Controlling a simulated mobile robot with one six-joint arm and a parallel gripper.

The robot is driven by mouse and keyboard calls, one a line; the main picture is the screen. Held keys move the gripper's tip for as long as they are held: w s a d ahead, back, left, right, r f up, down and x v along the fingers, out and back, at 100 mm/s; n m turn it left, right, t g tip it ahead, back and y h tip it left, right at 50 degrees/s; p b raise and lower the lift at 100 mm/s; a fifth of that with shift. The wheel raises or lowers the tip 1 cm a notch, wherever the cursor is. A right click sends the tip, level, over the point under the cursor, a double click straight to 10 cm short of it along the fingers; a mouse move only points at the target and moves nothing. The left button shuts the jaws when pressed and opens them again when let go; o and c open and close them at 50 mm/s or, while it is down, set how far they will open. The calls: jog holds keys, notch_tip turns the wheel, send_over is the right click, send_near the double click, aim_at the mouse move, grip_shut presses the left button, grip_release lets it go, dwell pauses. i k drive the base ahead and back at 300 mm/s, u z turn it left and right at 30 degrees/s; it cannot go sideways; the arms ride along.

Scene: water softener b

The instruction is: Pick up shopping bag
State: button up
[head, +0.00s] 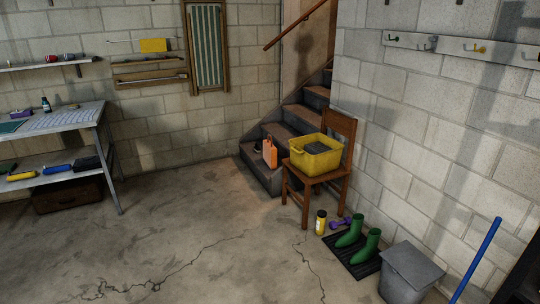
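An orange shopping bag (270,152) stands upright on a lower step of the staircase, in the middle right of the head view. Its handles rise at the top. A dark object (258,146) sits on the step just left of it. The bag stands to the left of a wooden chair and looks apart from it. My gripper is not in the picture.
A wooden chair (313,182) holding a yellow tub (312,163) stands right of the bag. A yellow bottle (321,222), purple dumbbell (340,224), green boots (366,244) and grey bin (411,272) lie nearer. A workbench (60,119) stands left. The central floor is clear.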

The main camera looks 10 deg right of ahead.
aim_at(270, 149)
jog(key=u, duration=0.1)
jog(key=i, duration=2.25)
jog(key=u, duration=0.3)
jog(key=i, duration=2.8)
jog(key=u, duration=0.05)
